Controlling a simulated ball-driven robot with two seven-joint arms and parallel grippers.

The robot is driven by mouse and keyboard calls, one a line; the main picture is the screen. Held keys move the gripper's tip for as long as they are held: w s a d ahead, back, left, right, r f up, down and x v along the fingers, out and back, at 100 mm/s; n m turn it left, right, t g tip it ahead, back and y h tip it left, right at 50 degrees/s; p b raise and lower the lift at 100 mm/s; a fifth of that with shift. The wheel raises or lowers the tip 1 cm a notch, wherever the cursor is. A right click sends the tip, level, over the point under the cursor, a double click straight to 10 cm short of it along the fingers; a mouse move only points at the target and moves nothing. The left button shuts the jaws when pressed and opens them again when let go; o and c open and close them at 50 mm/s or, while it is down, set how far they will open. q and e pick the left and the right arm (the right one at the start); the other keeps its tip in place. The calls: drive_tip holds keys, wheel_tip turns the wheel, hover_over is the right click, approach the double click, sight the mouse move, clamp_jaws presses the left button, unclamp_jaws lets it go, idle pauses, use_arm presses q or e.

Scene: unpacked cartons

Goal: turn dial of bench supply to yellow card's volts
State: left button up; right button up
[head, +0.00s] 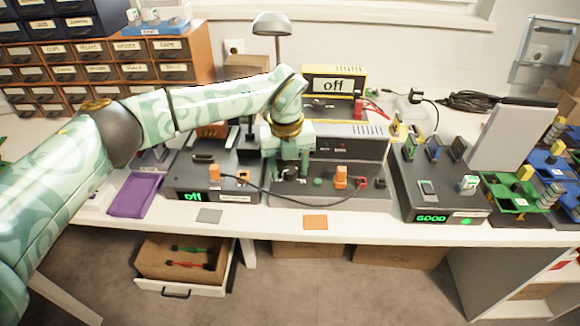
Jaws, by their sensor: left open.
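A yellow-and-black unit (350,73) with a display reading "off" stands at the back of the bench; it looks like the bench supply, but I cannot make out its dial. My left gripper (290,174) points down, open, over the middle dark panel (330,198), in front of a grey vented box (355,140). A dark part between its fingers is too small to identify, and I see no clear grip on it. I cannot pick out a yellow card; an orange card (315,222) and a grey card (209,216) lie at the bench's front edge. My right gripper is not in view.
A left panel (187,178) reads "off" and a right one (452,205) reads "GOOD". A lamp (272,25) stands behind. A purple tray (134,195) lies left; an open drawer (182,287) sits below.

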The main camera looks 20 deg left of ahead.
use_arm(q)
drive_tip(key=c, duration=1)
drive_tip(key=shift+o, duration=0.2)
drive_tip(key=shift+r, duration=0.1)
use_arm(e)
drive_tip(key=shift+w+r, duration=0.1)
use_arm(q)
drive_tip(key=shift+r+m+p, duration=0.1)
drive_tip(key=shift+m+p, duration=1.2)
drive_tip(key=shift+m, duration=0.3)
drive_tip(key=shift+m+p, duration=0.45)
drive_tip(key=shift+m, duration=0.75)
drive_tip(key=shift+w+m+p, duration=0.1)
drive_tip(key=shift+m+p, duration=0.2)
drive_tip(key=shift+m, duration=1.2)
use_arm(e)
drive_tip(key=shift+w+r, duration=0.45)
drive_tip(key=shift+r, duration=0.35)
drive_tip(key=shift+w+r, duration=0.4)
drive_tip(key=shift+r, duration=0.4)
use_arm(q)
drive_tip(key=shift+f, duration=0.2)
